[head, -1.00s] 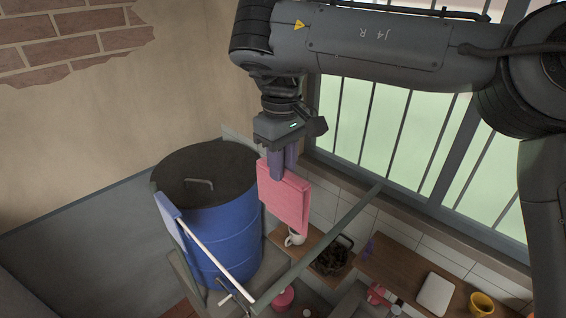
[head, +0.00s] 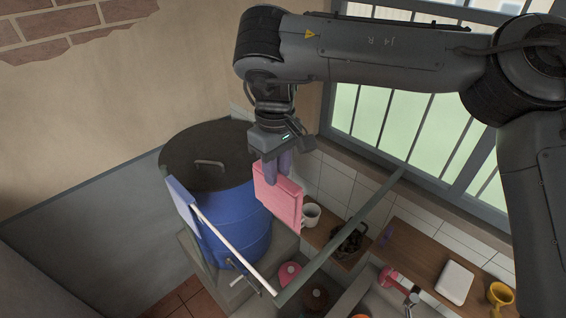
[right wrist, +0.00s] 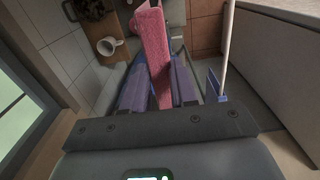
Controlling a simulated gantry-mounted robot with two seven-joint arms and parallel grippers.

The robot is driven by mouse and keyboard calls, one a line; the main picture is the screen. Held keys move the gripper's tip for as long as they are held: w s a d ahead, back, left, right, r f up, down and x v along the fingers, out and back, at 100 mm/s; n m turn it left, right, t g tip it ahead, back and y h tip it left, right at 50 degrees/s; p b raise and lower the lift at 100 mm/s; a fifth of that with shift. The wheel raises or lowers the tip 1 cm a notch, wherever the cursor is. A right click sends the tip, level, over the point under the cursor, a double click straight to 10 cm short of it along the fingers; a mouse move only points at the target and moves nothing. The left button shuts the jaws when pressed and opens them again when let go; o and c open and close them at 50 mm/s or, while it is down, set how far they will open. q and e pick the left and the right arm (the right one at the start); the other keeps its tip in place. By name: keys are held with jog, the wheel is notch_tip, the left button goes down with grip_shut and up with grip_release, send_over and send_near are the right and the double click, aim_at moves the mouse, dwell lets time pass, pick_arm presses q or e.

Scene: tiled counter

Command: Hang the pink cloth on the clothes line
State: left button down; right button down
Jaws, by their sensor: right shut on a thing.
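The pink cloth (head: 279,200) is folded and hangs from my right gripper (head: 277,167), which is shut on its upper edge. It also shows between the fingers in the right wrist view (right wrist: 155,55). The clothes line looks like a white rod (head: 228,238) running at a slant in front of the blue barrel. A light blue cloth (head: 184,204) hangs at its upper left end. The pink cloth is up and to the right of the rod in the head view, apart from it. My left gripper is not in view.
A blue barrel (head: 238,220) with a dark lid stands behind the rod. A grey-green bar (head: 345,236) slants from the rod's lower end toward the window. Below are a white mug (head: 311,214), a dark basket (head: 350,241), a white board (head: 455,281) and a yellow cup (head: 499,294).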

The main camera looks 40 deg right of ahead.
jog(key=shift+a, duration=1.7)
send_over(234, 250)
jog(key=shift+w+f+b, duration=0.1)
jog(key=shift+f+b, duration=2.65)
jog(key=shift+f, duration=1.1)
jog(key=shift+f+b, duration=1.25)
jog(key=shift+f, duration=0.55)
jog(key=c, duration=0.8)
grip_release()
